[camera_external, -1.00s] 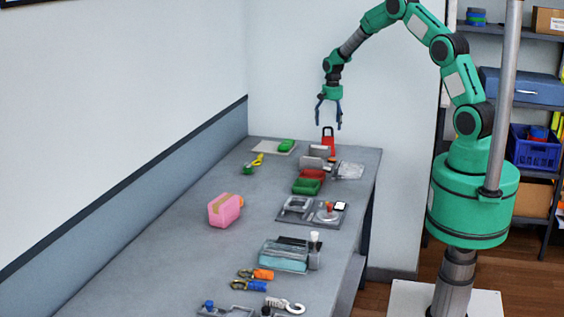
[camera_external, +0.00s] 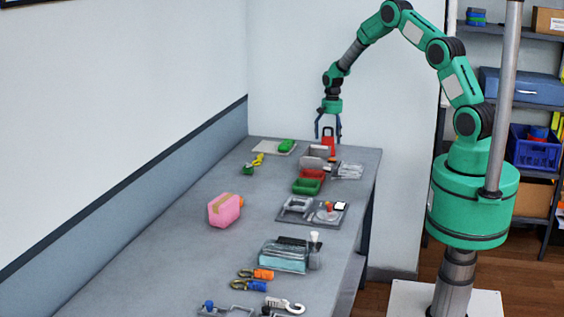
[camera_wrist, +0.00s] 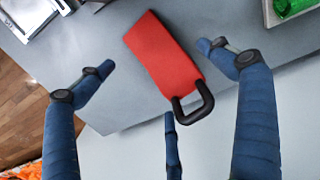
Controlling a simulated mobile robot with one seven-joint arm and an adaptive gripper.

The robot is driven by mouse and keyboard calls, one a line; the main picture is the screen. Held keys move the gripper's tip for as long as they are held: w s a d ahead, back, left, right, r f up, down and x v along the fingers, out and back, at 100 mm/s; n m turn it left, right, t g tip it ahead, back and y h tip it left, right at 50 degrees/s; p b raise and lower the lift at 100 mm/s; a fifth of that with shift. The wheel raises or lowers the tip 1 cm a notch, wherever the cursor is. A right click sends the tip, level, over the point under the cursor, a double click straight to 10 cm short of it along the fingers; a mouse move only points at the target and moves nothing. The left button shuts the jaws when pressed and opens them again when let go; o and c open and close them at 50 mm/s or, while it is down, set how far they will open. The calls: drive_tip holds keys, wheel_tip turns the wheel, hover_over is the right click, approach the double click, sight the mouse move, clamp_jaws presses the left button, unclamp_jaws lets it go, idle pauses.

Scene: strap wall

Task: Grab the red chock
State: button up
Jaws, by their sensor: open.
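The red chock (camera_external: 328,136) stands at the far end of the grey table, with a dark loop handle on top. In the wrist view its red body (camera_wrist: 163,55) lies between my blue fingers, slanted, with the black handle (camera_wrist: 193,103) towards the lower middle. My gripper (camera_external: 328,134) is open, pointing down, directly over or around the chock; in the wrist view (camera_wrist: 155,75) the fingers spread to either side of it with gaps. I cannot tell how far the fingertips have come down beside it.
A grey holder (camera_external: 315,158), red bin (camera_external: 311,175) and green bin (camera_external: 306,187) stand in front of the chock. A green item (camera_external: 286,145) lies on a pale board to the left. A pink block (camera_external: 224,210) sits mid-table. The table's far edge is close behind the chock.

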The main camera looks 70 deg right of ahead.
sight(331, 142)
drive_tip(key=shift+d+f, duration=0.1)
drive_tip(key=shift+f, duration=2.35)
drive_tip(key=c, duration=1.6)
drive_tip(key=shift+r, duration=0.15)
drive_tip(key=shift+r, duration=4.9)
